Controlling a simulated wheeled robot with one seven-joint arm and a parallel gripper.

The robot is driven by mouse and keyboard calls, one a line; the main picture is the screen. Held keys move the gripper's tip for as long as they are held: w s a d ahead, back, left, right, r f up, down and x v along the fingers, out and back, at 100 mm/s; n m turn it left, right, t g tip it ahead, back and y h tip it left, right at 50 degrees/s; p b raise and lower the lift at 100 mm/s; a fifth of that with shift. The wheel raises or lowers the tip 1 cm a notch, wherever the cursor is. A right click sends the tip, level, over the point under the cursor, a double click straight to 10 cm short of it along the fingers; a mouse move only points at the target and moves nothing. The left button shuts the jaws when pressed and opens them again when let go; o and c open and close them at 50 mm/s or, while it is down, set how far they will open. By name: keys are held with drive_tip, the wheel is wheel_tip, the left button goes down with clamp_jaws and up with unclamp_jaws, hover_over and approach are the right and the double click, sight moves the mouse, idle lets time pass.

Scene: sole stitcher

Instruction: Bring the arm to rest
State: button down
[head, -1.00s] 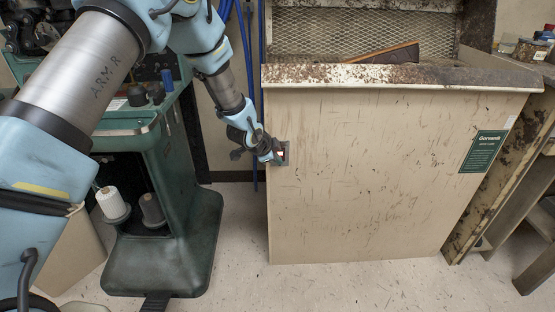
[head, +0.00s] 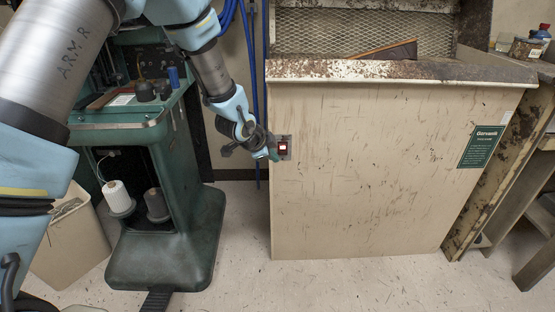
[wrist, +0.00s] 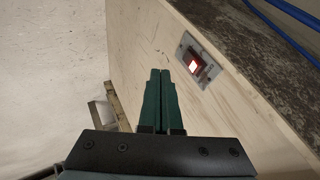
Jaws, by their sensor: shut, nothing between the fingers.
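My gripper (head: 275,154) is at the left edge of the beige cabinet (head: 370,180), just left of a small switch plate. In the wrist view its two green fingers (wrist: 160,78) are together, with nothing between them. The switch (head: 283,147) has a metal plate and a lit red-white rocker. It also shows in the wrist view (wrist: 194,64), right of the fingertips and apart from them. My arm reaches down from the upper left.
A green stitching machine (head: 165,250) with two thread spools stands left of my gripper. A bin (head: 70,235) is beside it. A wooden bench (head: 530,200) is at the right. Blue hoses (head: 253,90) hang behind my arm. The floor in front is clear.

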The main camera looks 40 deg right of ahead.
drive_tip(key=w+a+r+n+t+y+p, duration=0.1)
drive_tip(key=w+a+r+n+y+p, duration=0.25)
drive_tip(key=a, duration=0.65)
drive_tip(key=w+a+r+n+p, duration=0.15)
drive_tip(key=a+r+n, duration=0.35)
drive_tip(key=a, duration=0.5)
drive_tip(key=w+a+r+n+t+y+p, duration=0.1)
drive_tip(key=w+a+r+n+y, duration=0.2)
drive_tip(key=a+r, duration=0.45)
drive_tip(key=s+a+r+n+g+p, duration=0.1)
drive_tip(key=s+a+r+n+p, duration=0.1)
drive_tip(key=a+n, duration=0.4)
drive_tip(key=s+a+r+n+g+y+p, duration=0.1)
drive_tip(key=s+a+n, duration=0.5)
drive_tip(key=a, duration=1.1)
wheel_tip(320, 180, up, 4)
drive_tip(key=shift+s+a+f+g+p, duration=0.25)
drive_tip(key=shift+s+g+p, duration=0.3)
drive_tip(key=shift+p, duration=0.45)
